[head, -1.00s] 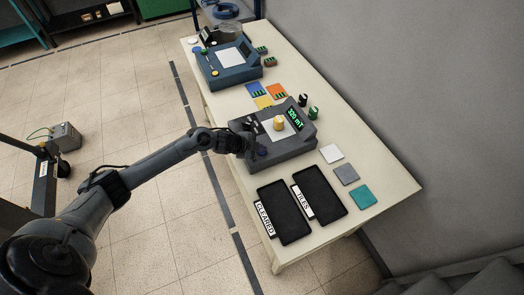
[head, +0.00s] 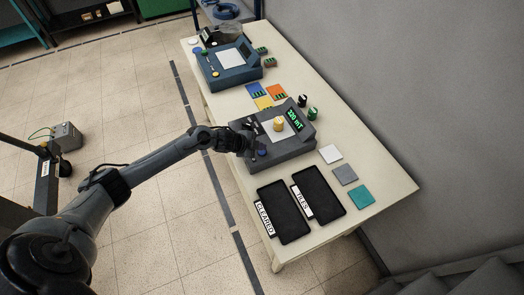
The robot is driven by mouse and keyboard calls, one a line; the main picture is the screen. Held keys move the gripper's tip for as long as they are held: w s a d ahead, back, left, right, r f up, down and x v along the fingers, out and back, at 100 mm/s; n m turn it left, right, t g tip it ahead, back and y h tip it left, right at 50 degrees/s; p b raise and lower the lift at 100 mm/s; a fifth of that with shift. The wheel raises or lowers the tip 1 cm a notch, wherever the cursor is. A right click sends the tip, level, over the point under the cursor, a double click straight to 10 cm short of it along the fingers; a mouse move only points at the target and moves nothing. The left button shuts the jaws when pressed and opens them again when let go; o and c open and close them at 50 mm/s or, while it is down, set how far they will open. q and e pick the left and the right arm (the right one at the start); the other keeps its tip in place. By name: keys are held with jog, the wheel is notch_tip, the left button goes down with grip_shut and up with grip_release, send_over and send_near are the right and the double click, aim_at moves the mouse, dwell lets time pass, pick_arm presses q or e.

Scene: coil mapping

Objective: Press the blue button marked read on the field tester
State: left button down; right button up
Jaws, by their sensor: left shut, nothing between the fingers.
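The field tester (head: 283,156) is a dark grey box on the table, with a green lit display (head: 296,120) that reads a value in mT. A yellow coil-like piece (head: 279,124) stands on its white pad. The blue button (head: 262,152) shows on the tester's near left part. My left gripper (head: 252,147) is shut and empty, just to the left of the blue button and over the tester's left edge. I cannot tell whether it touches the tester. My right gripper is not in view.
Two black trays, cleared (head: 284,215) and the other labelled (head: 319,192), lie in front of the tester. White, grey and teal tiles (head: 361,197) lie to their right. A blue device (head: 229,68) and coloured cards (head: 277,91) are farther back. A wall bounds the right.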

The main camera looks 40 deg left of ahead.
aim_at(260, 153)
pick_arm(q)
jog(key=shift+r, duration=0.1)
notch_tip(260, 153, up, 5)
jog(key=p, duration=0.5)
dwell(0.7)
